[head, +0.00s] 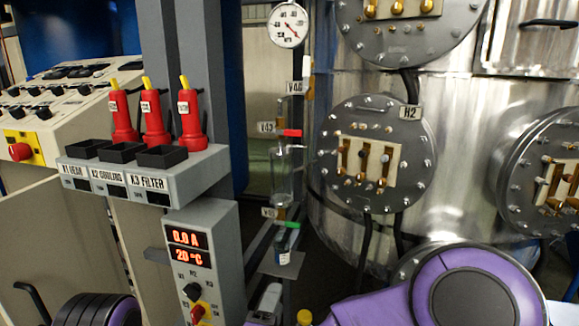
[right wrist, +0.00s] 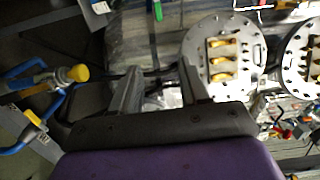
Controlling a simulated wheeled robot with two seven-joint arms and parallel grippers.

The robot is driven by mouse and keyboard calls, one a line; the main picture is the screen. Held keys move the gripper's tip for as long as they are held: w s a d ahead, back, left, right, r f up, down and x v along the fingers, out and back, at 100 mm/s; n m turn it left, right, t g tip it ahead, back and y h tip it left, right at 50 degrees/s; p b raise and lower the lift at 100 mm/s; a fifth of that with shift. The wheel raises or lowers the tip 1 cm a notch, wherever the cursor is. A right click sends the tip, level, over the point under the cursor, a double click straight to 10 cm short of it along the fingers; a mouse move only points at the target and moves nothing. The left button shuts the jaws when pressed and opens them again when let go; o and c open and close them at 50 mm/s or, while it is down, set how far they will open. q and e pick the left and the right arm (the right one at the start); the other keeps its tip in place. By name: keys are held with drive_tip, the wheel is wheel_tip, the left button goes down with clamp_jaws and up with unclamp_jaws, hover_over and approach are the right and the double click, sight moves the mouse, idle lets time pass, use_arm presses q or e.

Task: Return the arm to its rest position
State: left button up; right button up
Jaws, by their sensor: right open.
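My right gripper (right wrist: 158,85) shows in the right wrist view, with its two grey fingers spread apart and nothing held between them. In the head view, my purple right arm comes in along the bottom right, in front of the steel vessel. I cannot make out its fingertips clearly there. Part of my left arm shows at the bottom left of the head view, and its gripper is out of the picture.
The steel vessel (head: 462,130) with round bolted flanges (head: 409,146) fills the right. A grey control post (head: 200,265) with three red connectors (head: 190,118) above stands left of centre. A glass piece (head: 281,178) with valves hangs between them. A yellow cap (right wrist: 78,72) is left of my right fingers.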

drive_tip(key=s+d+f+n+g+y+p, duration=0.1)
drive_tip(key=s+d+f+n+g+y, duration=0.15)
drive_tip(key=d+f+n, duration=0.6)
drive_tip(key=s+d+f+n+g+y+p, duration=0.2)
drive_tip(key=d+f+n+g, duration=0.25)
drive_tip(key=f, duration=0.75)
use_arm(q)
wheel_tip(320, 180, up, 6)
drive_tip(key=p, duration=0.3)
drive_tip(key=shift+w+r, duration=0.2)
drive_tip(key=shift+w, duration=0.1)
use_arm(e)
drive_tip(key=s+d+f+g+h, duration=0.2)
drive_tip(key=s+d+f+g, duration=0.1)
drive_tip(key=s+d, duration=0.7)
drive_tip(key=s+d+f+g+h, duration=0.2)
drive_tip(key=s+d+f+g, duration=0.2)
drive_tip(key=s+d, duration=0.6)
drive_tip(key=s+f, duration=0.1)
drive_tip(key=s, duration=0.1)
drive_tip(key=shift+s+d+n, duration=0.15)
drive_tip(key=shift+s+n, duration=0.15)
drive_tip(key=shift+s, duration=0.1)
drive_tip(key=shift+w, duration=0.1)
